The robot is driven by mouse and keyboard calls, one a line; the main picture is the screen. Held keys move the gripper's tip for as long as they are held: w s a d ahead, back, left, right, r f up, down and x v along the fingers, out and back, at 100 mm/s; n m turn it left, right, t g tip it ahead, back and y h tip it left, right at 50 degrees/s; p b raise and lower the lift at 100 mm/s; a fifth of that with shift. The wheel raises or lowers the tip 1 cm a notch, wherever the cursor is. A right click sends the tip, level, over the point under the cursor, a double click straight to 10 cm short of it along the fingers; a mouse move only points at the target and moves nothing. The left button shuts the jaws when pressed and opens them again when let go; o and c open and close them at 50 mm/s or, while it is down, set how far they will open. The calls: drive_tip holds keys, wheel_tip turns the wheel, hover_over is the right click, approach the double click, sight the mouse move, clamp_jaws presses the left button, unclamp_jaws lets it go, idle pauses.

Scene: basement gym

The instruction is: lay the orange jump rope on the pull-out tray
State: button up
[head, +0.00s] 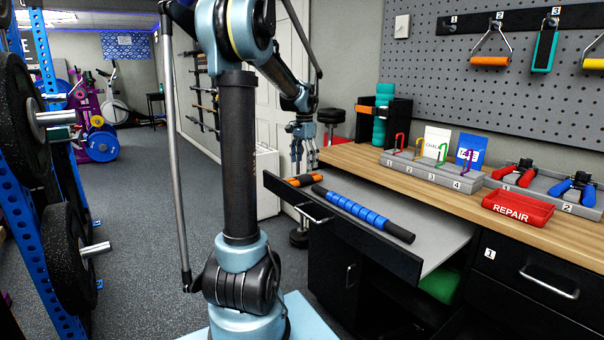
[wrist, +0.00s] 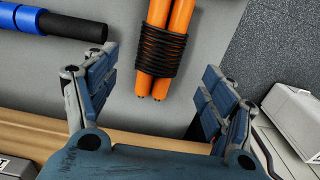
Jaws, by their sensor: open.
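The orange jump rope (head: 304,180) lies at the far left end of the pull-out tray (head: 430,218). In the wrist view the rope (wrist: 162,45) shows as two orange handles side by side with black cord wound around them, on the grey tray surface (wrist: 70,75). My gripper (head: 303,160) is above the tray's far end. In the wrist view my gripper (wrist: 158,82) is open, its fingers to either side of the rope's near end and apart from it. The far ends of the handles are cut off there.
A blue massage roller (head: 362,212) with black ends lies on the tray near the rope. The wooden counter (head: 350,158) beside it holds a numbered rack (head: 430,173), a red REPAIR bin (head: 517,208) and hand grippers. Weight plates (head: 68,250) stand at the left.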

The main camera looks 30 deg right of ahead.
sight(304, 175)
wheel_tip(304, 175, up, 5)
drive_tip(key=s+a+f+n, duration=0.2)
drive_tip(key=s+a+n, duration=0.1)
drive_tip(key=a, duration=0.6)
drive_tip(key=s+a+f+n+t, duration=0.1)
drive_tip(key=s+a+n, duration=0.15)
drive_tip(key=a, duration=0.65)
drive_tip(key=s+a+f+n, duration=0.2)
drive_tip(key=a+n, duration=0.1)
drive_tip(key=a, duration=0.5)
drive_tip(key=s+a+f+n+t, duration=0.1)
drive_tip(key=s+a+f+n, duration=0.8)
drive_tip(key=s+a+f, duration=0.5)
drive_tip(key=shift+s+f, duration=0.35)
drive_tip(key=shift+f, duration=0.1)
